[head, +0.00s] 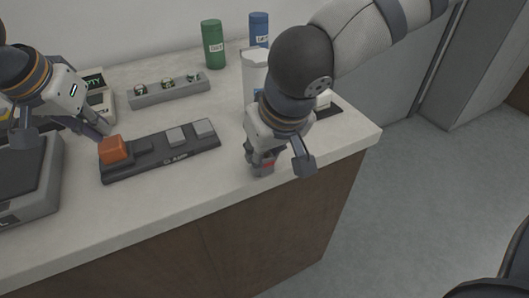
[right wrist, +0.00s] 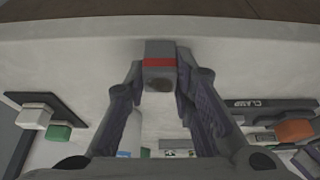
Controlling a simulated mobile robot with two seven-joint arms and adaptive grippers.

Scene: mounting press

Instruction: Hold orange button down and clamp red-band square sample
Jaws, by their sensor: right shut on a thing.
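The orange button (head: 113,149) sits at the left end of a dark panel (head: 170,163) labelled CLAMP. My left gripper (head: 103,129) comes in from the left with its fingers close together, tips just behind the button's top edge. I cannot tell whether they touch it. The grey square sample with a red band (right wrist: 160,66) is between the fingers of my right gripper (right wrist: 158,80), which is shut on it. In the head view the sample (head: 265,164) is partly hidden by the gripper, near the counter's front edge and right of the panel.
Two grey square pads sit on the panel's right half. A grey holder (head: 168,90) with several round samples stands behind it. Green (head: 213,44) and blue (head: 259,30) bottles stand at the back. A white container (head: 253,75) is behind my right gripper. Clear counter lies between panel and right gripper.

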